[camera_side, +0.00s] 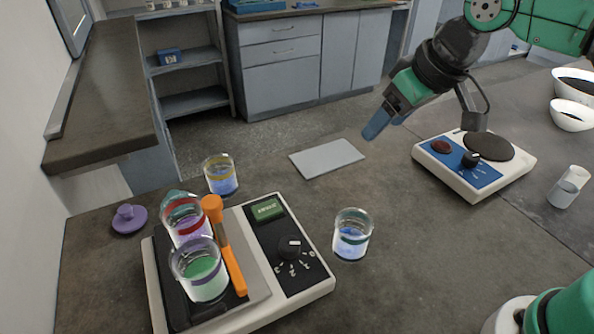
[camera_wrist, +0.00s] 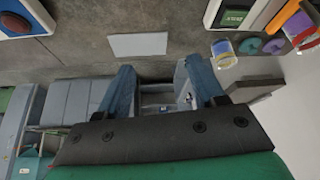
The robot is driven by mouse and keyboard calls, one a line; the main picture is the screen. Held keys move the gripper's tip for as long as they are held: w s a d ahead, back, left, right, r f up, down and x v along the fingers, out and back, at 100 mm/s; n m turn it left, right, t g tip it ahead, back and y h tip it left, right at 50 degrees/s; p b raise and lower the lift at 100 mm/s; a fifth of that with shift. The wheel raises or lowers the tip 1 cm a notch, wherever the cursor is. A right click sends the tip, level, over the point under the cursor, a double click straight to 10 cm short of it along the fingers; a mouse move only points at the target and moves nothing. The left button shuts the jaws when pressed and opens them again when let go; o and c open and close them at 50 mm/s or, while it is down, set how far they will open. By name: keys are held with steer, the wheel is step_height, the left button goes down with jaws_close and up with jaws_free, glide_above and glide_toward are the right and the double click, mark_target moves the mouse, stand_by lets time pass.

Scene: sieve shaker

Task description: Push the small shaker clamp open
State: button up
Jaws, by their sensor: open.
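The sieve shaker (camera_side: 318,284) stands front left in the side view, with a green display and a dark dial. An orange clamp (camera_side: 234,270) with a rounded orange end lies along its platform beside two beakers; I cannot tell its exact position. In the wrist view, part of the shaker (camera_wrist: 246,25) and orange pieces (camera_wrist: 284,17) show at the top right. My gripper (camera_side: 383,122) is open and empty, high and well away from the shaker; its blue fingers (camera_wrist: 162,84) are spread.
A yellow-banded beaker (camera_side: 221,177) stands behind the shaker, and a teal-banded beaker (camera_side: 351,238) stands right of it. A purple lid (camera_side: 129,218) lies at left. A pale plate (camera_side: 326,158) and a hotplate device (camera_side: 457,179) are farther back.

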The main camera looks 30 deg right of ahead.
steer(key=w+a+r+n+g, duration=0.2)
steer(key=a, duration=0.4)
steer(key=w+a+r+n+g, duration=0.1)
steer(key=w+a+r, duration=0.1)
steer(key=a, duration=0.3)
steer(key=n+g, duration=0.2)
steer(key=n, duration=0.2)
glide_above(211, 201)
steer(key=shift+w+d+f+h, duration=0.1)
steer(key=shift+d+f+h, duration=0.1)
steer(key=shift+f+h, duration=0.35)
steer(key=shift+a+f, duration=0.25)
steer(key=shift+f, duration=2.8)
steer(key=shift+c, duration=0.2)
jaws_close()
